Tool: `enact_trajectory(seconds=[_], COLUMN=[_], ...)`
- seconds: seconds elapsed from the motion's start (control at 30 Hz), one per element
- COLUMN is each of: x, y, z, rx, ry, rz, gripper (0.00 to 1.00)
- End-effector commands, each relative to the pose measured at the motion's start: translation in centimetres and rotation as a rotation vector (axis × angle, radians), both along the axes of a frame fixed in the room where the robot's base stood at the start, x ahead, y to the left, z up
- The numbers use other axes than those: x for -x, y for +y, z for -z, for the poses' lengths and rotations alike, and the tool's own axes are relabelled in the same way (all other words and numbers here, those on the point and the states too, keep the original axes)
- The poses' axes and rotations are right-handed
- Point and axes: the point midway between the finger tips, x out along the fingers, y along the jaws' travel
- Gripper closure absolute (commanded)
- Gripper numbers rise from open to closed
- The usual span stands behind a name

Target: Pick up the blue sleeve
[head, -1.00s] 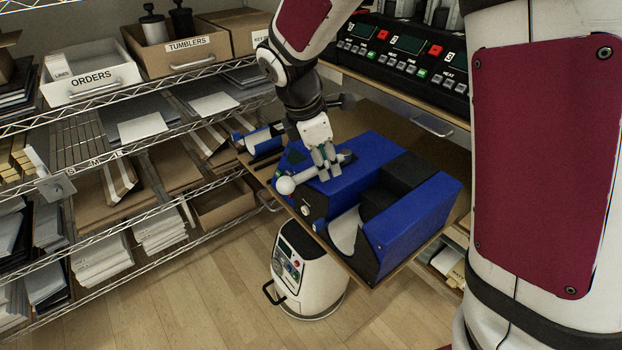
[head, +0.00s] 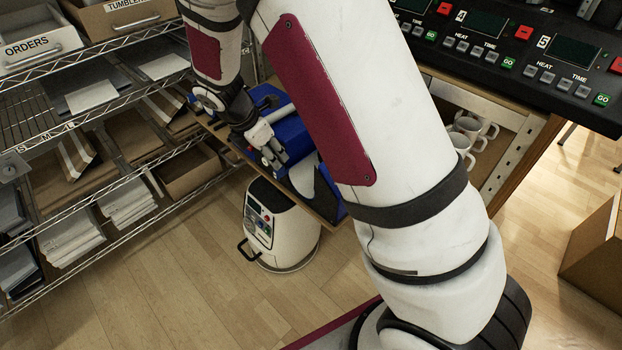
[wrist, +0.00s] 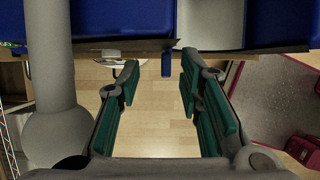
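A blue press (head: 290,132) stands on the bench board, partly hidden behind my own arm. My gripper (head: 273,158) is over its front edge in the head view. The press's blue body (wrist: 120,18) runs along the top there. A small blue piece (wrist: 166,65) hangs below its edge, above the gap between the fingers. I cannot tell whether a separate blue sleeve is in view.
A grey lever with a ball end (wrist: 55,130) stands close to the left finger. A white-and-black machine (head: 277,227) is on the floor below the bench. Wire shelves (head: 90,180) stand at the left; white mugs (head: 472,130) sit under the control panel (head: 500,50).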

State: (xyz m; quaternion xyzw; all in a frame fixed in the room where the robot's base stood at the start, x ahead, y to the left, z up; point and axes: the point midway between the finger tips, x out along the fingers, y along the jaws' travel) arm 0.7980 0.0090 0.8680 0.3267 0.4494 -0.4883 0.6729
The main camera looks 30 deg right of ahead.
Motion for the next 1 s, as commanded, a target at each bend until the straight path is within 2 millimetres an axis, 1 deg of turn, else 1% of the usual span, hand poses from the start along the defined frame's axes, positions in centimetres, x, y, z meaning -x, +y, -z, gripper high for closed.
enact_trajectory(seconds=[0.23, 0.33, 0.47, 0.67, 0.77, 0.8, 0.83, 1.0], x=[0.6, 0.4, 0.2, 0.2, 0.2, 0.2, 0.2, 0.2], y=[-1.1, -1.5, -1.7, -1.7, -1.7, -1.7, -1.7, -1.7], z=[3.2, 4.3, 4.8, 4.8, 4.8, 4.8, 4.8, 4.8], rx=[0.003, 0.002, 0.0, 0.0, 0.0, 0.0, 0.0, 0.0], ry=[0.004, 0.004, 0.001, 0.0, 0.0, 0.0, 0.0, 0.0], rz=[0.001, 0.001, 0.0, 0.0, 0.0, 0.0, 0.0, 0.0], gripper=[0.67, 0.67, 0.67, 0.67, 0.87, 0.96, 1.0, 1.0])
